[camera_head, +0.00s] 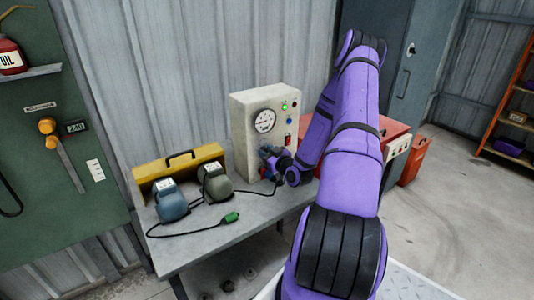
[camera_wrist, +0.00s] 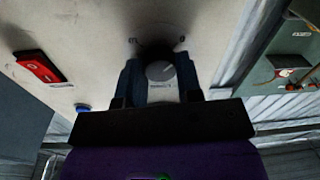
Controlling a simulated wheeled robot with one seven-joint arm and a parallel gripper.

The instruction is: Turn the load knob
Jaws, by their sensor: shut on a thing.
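The load knob (camera_wrist: 160,71) is a round dark grey knob on the face of a beige control box (camera_head: 239,118). My gripper (camera_wrist: 160,66) is shut on the knob, one dark finger on each side. In the head view my gripper (camera_head: 268,156) is at the lower front of the box, and it hides the knob there.
A blue button (camera_wrist: 82,107) is near my fingers. On the bench (camera_head: 190,246) are two rounded units (camera_head: 171,204) (camera_head: 215,184), a yellow case (camera_head: 179,165) and a green-plugged cable (camera_head: 230,217).

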